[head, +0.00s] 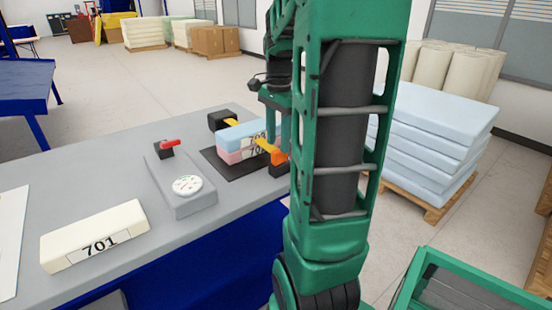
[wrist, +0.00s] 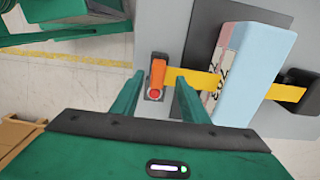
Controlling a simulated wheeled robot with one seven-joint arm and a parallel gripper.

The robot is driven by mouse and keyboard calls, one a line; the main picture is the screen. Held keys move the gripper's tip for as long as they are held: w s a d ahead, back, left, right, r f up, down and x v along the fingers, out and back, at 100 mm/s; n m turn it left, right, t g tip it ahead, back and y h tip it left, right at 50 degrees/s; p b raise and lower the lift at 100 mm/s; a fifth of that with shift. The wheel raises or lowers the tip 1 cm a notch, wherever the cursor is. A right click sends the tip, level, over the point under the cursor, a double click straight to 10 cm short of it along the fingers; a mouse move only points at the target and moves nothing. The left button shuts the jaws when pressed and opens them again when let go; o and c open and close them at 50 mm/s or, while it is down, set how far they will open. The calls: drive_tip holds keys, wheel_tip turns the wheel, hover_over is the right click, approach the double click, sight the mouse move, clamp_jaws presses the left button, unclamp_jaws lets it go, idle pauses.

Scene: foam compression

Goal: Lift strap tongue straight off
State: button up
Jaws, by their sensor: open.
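The orange strap tongue (wrist: 158,74) sits at the end of a yellow strap (wrist: 190,80), at a dark buckle block with a red round button (wrist: 154,93). The strap runs across a pink and light-blue foam stack to a black anchor (wrist: 300,88) on the other side. In the head view the tongue (head: 277,153) shows beside my arm, with the foam stack (head: 238,138) behind it. My gripper (wrist: 158,80) is open, its green fingers on either side of the tongue in the wrist view. I cannot tell whether they touch it. My arm hides part of the buckle in the head view.
A pallet of light-blue foam slabs (head: 430,125) stands on the floor beyond my arm.

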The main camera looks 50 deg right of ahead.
sight(279, 150)
wheel_tip(279, 150, down, 5)
drive_tip(key=shift+s+d+f, duration=0.1)
drive_tip(key=shift+s, duration=0.05)
clamp_jaws()
